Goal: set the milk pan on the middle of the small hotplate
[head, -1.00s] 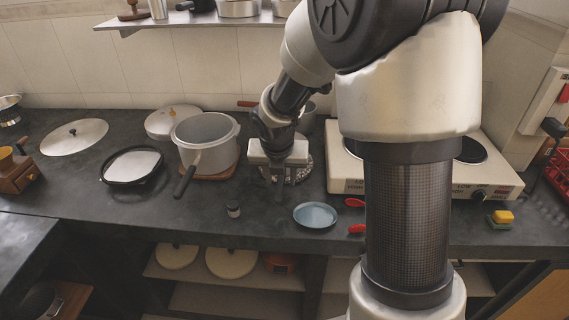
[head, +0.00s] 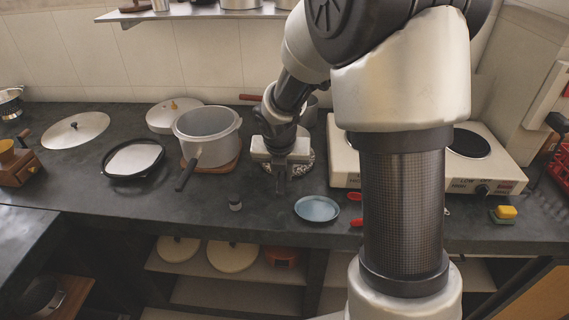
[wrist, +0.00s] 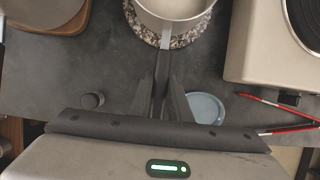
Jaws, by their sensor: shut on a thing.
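My gripper (wrist: 160,92) is shut on the dark handle of the milk pan (wrist: 172,8), which shows as a pale metal pan at the top of the wrist view. The pan is above a speckled trivet (wrist: 148,33); I cannot tell whether it touches it. In the head view my gripper (head: 281,184) hides much of the pan and the trivet (head: 305,163). The white cooker (head: 343,172) stands to the right. Its right hotplate (head: 468,144) shows. My arm hides its left one, part of which shows in the wrist view (wrist: 308,18). I cannot tell which is smaller.
A large pot (head: 207,150) on a wooden board stands left of my gripper. A blue plate (head: 317,208), red-handled utensils (head: 356,197) and a small jar (head: 235,202) lie nearer the front edge. A red handle (head: 258,97) shows behind my arm.

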